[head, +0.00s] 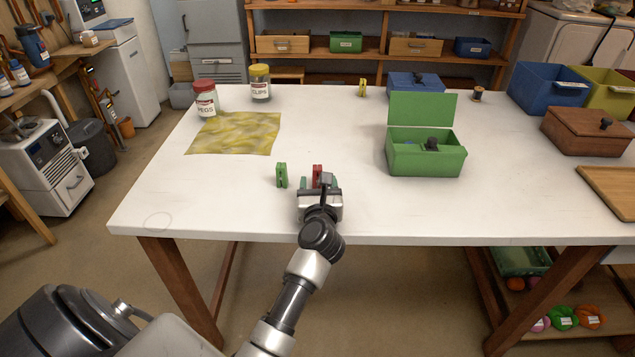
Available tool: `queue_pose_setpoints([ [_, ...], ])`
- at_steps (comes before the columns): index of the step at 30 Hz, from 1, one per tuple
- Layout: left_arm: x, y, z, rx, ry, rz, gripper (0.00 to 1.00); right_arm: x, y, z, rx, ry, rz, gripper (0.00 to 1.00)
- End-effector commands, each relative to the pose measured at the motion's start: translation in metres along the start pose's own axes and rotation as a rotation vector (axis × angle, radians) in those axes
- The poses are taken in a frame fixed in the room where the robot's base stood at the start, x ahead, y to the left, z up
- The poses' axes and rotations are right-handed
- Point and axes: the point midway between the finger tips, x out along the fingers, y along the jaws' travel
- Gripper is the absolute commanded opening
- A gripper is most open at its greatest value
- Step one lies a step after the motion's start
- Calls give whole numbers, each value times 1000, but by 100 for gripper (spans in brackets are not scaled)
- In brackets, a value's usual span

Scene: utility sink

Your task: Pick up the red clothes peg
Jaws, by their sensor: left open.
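The red clothes peg (317,173) stands upright on the white table, just beyond my left gripper (318,186). My left gripper is open, with its jaws pointing away from me at the peg; the body of the gripper hides the peg's lower part, so I cannot tell whether the peg is between the fingers. A green peg (281,175) stands a little to the left of the gripper. My right gripper is not in view.
An open green box (425,160) stands to the right on the white table (230,205). A yellow-green cloth (234,133) and two labelled jars, one red-lidded (206,98) and one yellow-lidded (260,83), are at the back left. The table's front left is clear.

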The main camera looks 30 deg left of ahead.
Motion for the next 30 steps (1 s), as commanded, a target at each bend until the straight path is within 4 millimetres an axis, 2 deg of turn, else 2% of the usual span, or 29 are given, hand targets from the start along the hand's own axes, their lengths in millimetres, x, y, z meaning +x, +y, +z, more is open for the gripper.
queue_pose_setpoints([
  [1,0,0,-12,2,2,0,58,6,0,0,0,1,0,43],
  [2,0,0,-15,3,1,0,58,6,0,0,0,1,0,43],
  [3,8,0,-9,3,-3,0,58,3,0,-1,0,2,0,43],
  [10,25,0,-8,2,-2,0,58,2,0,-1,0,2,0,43],
  [19,69,0,-8,4,-2,0,58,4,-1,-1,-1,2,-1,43],
  [28,75,0,-9,2,-1,-1,58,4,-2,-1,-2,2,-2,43],
  [29,75,0,-9,2,-1,-1,57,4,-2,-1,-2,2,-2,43],
  [30,75,0,-9,2,-1,-1,51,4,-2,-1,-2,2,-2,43],
])
